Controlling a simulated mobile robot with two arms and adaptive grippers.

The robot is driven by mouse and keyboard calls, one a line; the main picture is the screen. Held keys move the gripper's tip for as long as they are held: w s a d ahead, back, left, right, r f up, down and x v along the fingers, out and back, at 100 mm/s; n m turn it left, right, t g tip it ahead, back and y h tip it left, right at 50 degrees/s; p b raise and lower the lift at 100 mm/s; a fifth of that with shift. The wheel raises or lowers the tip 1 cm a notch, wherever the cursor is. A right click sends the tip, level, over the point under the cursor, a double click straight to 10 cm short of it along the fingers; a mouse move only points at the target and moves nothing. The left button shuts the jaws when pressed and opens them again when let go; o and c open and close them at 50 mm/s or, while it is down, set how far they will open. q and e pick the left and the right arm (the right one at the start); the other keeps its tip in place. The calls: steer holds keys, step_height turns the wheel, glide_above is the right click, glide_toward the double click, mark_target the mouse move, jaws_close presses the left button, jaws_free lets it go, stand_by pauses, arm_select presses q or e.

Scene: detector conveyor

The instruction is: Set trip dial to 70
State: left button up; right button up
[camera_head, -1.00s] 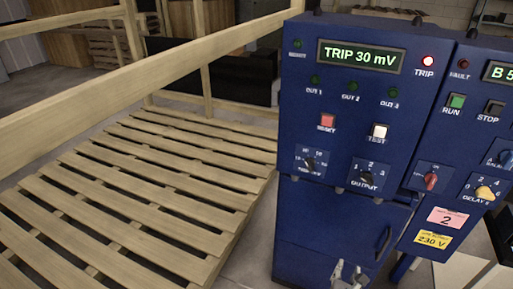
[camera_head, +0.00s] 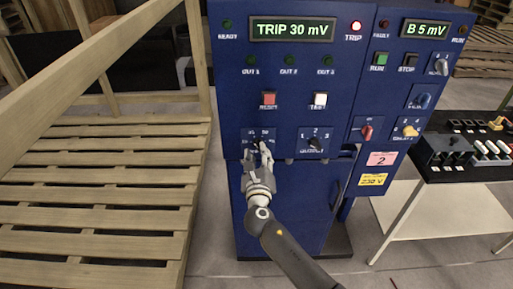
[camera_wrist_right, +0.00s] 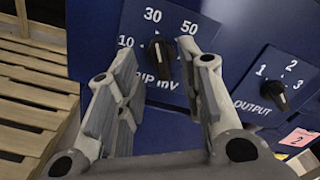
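The trip dial (camera_wrist_right: 162,60) is a black knob on a blue plate marked 10, 30 and 50, with "TRIP mV" partly hidden by my gripper. Its pointer is toward 30. In the head view the dial (camera_head: 257,142) is mostly covered by my fingers. The trip display (camera_head: 292,29) reads "TRIP 30 mV". My right gripper (camera_head: 256,151) is open in front of the dial; in the right wrist view its fingers (camera_wrist_right: 158,62) stand on either side of the knob. I cannot tell whether they touch it. My left gripper is out of view.
The output dial (camera_head: 314,142), marked 1, 2, 3, sits just right of the trip dial. A red reset button (camera_head: 268,99) and white test button (camera_head: 320,99) are above. Wooden slats (camera_head: 90,190) and a rail lie left; a table with parts (camera_head: 460,200) stands right.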

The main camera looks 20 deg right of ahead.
mark_target(258, 147)
steer(key=shift+x, duration=1.75)
steer(key=shift+c, duration=0.3)
steer(key=shift+s, duration=0.1)
jaws_close()
